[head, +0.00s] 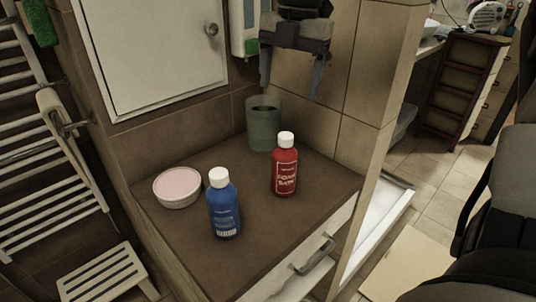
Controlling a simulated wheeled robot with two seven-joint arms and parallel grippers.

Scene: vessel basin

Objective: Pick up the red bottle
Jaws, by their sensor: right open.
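The red bottle (285,172) has a white cap and stands upright on the brown counter (250,254), right of its middle. My right gripper (291,88) hangs above and behind the bottle, fingers pointing down. Its two fingers are wide apart with nothing between them, and it is not touching the bottle. My left gripper is not in view.
A blue bottle (223,207) stands left of the red one. A pink-topped round tub (177,187) is at the left. A green cup (263,124) stands behind the red bottle by the tiled wall. The counter's front is clear.

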